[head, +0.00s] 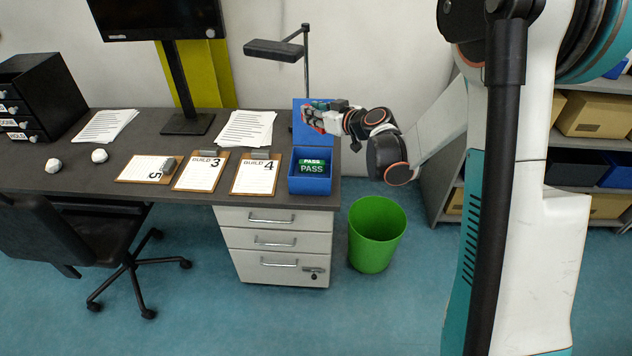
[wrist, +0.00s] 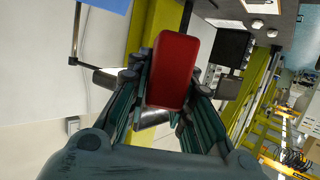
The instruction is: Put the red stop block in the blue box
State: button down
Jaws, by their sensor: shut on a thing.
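My gripper (head: 322,114) is over the right end of the desk in the head view. It is shut on the red stop block (wrist: 174,68), which stands up between the fingers in the wrist view. In the head view only a small red part of the block shows at the fingertips. The block is apart from the PASS box.
Clipboards (head: 200,172) and paper stacks (head: 246,128) lie on the desk (head: 75,180). A lamp (head: 275,50) on a post rises behind my gripper. A green bin (head: 376,235) stands on the floor beside the drawers (head: 272,218). A shelf unit (head: 440,200) is at the right.

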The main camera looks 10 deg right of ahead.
jog(key=w+b, duration=0.1)
jog(key=w, duration=0.5)
notch_tip(320, 180, down, 19)
jog(key=b, duration=0.7)
jog(key=shift+s+r+n+y, duration=0.15)
jog(key=shift+s+n+y, duration=0.05)
jog(key=shift+n+y, duration=0.1)
jog(key=shift+a+f, duration=0.1)
jog(key=shift+f, duration=0.1)
jog(key=shift+f, duration=0.35)
jog(key=shift+f, duration=0.1)
jog(key=c, duration=1.4)
grip_release()
